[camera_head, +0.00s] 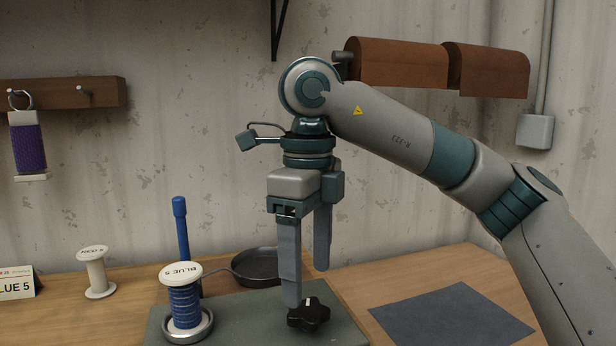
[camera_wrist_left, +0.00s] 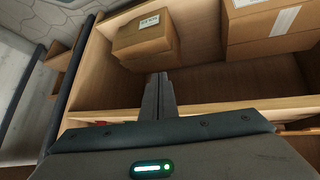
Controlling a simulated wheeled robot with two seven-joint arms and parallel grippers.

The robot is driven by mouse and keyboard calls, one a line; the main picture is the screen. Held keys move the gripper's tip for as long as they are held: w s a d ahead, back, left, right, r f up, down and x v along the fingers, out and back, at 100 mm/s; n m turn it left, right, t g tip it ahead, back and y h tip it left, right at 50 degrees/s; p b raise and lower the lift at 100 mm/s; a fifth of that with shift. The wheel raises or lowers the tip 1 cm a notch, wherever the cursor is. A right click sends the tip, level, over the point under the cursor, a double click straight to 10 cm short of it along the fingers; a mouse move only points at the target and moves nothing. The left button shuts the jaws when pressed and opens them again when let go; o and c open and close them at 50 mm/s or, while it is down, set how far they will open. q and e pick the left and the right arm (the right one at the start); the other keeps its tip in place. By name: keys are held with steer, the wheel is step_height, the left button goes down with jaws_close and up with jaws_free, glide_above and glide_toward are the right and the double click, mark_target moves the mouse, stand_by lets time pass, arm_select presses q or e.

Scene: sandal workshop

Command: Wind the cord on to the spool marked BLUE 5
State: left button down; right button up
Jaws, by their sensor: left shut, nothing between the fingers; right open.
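The spool marked BLUE 5 (camera_head: 184,306) stands upright in a round metal cup (camera_head: 190,335) on a grey-green base plate (camera_head: 245,318). Blue cord is wound around its core. A black star-shaped knob (camera_head: 309,315) sits on the same plate, to the right of the spool. My right gripper (camera_head: 306,287) points down, open and empty, with its fingers just above and around the back of the knob; I cannot tell whether they touch it. My left gripper (camera_wrist_left: 157,96) shows only in the left wrist view, shut and empty, in front of a wooden shelf.
A blue post (camera_head: 181,235) and a dark pan (camera_head: 258,268) stand behind the spool. A bare white spool (camera_head: 96,272) and a BLUE 5 card (camera_head: 15,283) are left. A dark sheet (camera_head: 450,315) lies right. Cardboard boxes (camera_wrist_left: 152,36) sit on the shelf (camera_wrist_left: 220,99).

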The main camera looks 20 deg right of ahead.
mark_target(308, 308)
arm_select(q)
steer(key=shift+s+a+f+g+y+p, duration=0.15)
steer(key=shift+s+a+g+y+p, duration=0.15)
steer(key=shift+a+p, duration=0.2)
steer(key=shift+s+a+f+g+y+p, duration=0.25)
steer(key=shift+s+a+g+p, duration=0.1)
steer(key=shift+a, duration=0.3)
steer(key=shift+s+a+f+g+y+p, duration=0.1)
steer(key=shift+s+a+g+y+p, duration=0.2)
steer(key=shift+a+p, duration=0.2)
arm_select(e)
step_height(308, 308, up, 12)
steer(key=shift+r, duration=0.2)
arm_select(q)
steer(key=shift+a, duration=0.1)
